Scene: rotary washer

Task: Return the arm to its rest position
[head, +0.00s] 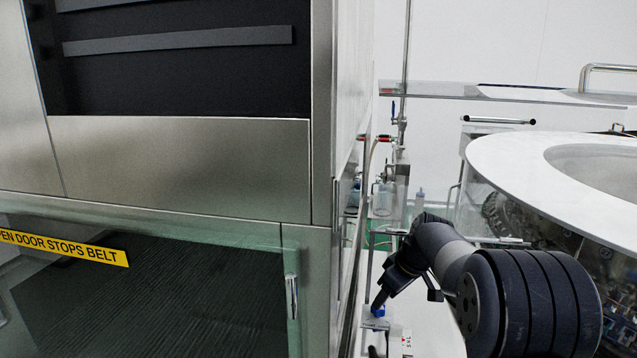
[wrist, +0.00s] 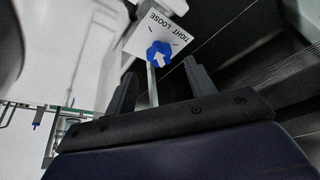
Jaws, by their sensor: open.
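My arm reaches forward at the lower right of the head view, with my gripper (head: 378,299) low beside the steel cabinet. In the wrist view my gripper (wrist: 160,72) is open, its two dark fingers apart with nothing held between them. A blue knob (wrist: 160,53) with a white arrow shows just beyond the fingertips, in line with the gap. It sits on a white plate (wrist: 150,33) marked TIGHT and LOOSE. In the head view the blue knob (head: 378,312) is small and partly hidden by my gripper. I cannot tell the exact distance to it.
A steel cabinet (head: 180,165) with a yellow door sign (head: 65,246) fills the left. A round white-topped machine (head: 510,160) stands at the right. A glass shelf (head: 450,91) crosses above. A narrow white surface lies between cabinet and machine.

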